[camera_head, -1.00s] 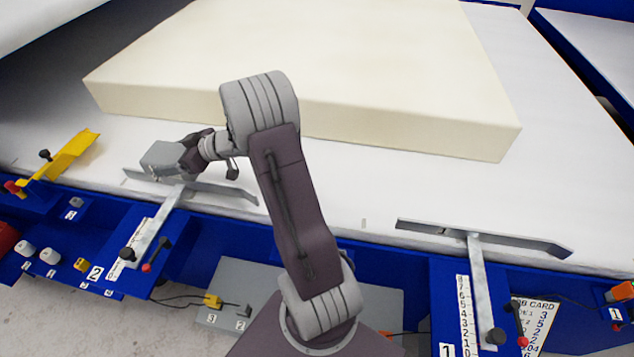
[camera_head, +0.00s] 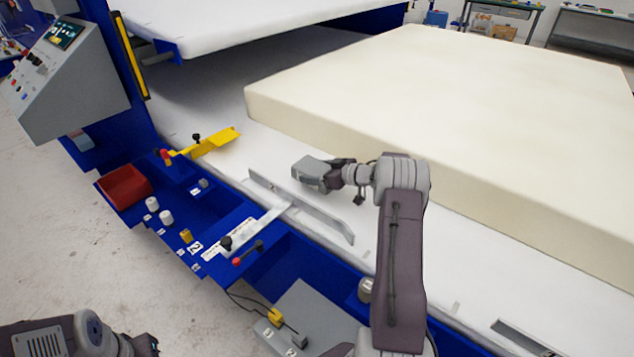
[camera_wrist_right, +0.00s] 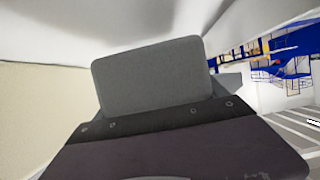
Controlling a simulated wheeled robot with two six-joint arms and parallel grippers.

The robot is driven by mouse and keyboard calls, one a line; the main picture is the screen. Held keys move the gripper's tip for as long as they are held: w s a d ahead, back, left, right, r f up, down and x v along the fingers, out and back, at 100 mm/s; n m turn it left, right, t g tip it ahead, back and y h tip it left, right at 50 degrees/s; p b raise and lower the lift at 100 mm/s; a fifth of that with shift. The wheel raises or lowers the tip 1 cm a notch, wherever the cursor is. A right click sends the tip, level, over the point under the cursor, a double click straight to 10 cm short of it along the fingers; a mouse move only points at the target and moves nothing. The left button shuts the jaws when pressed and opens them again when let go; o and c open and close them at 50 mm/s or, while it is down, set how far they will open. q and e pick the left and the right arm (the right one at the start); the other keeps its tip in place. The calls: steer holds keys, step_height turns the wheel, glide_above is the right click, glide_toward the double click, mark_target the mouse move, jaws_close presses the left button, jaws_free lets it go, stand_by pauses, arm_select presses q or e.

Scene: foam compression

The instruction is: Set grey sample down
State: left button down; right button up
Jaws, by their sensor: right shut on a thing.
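The grey sample (camera_head: 311,174) is a small rounded grey block. My right gripper (camera_head: 337,173) is shut on it, over the white bed (camera_head: 262,148) between the metal guide bar and the cream foam slab (camera_head: 440,110). I cannot tell whether the sample touches the bed. In the right wrist view the sample (camera_wrist_right: 150,78) sticks out past the dark gripper edge, which hides its lower part. My left gripper (camera_head: 143,345) is at the bottom left edge, partly cut off; its jaws are unclear.
The angled metal guide bar (camera_head: 320,217) stands on the bed's front edge. A yellow bracket (camera_head: 210,143), a red bin (camera_head: 124,186) and a grey control console (camera_head: 75,85) are at the left. A white upper platen (camera_head: 230,18) overhangs the back left.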

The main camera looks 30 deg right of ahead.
step_height(320, 180, down, 4)
steer(key=shift+b, duration=0.55)
steer(key=shift+a, duration=0.1)
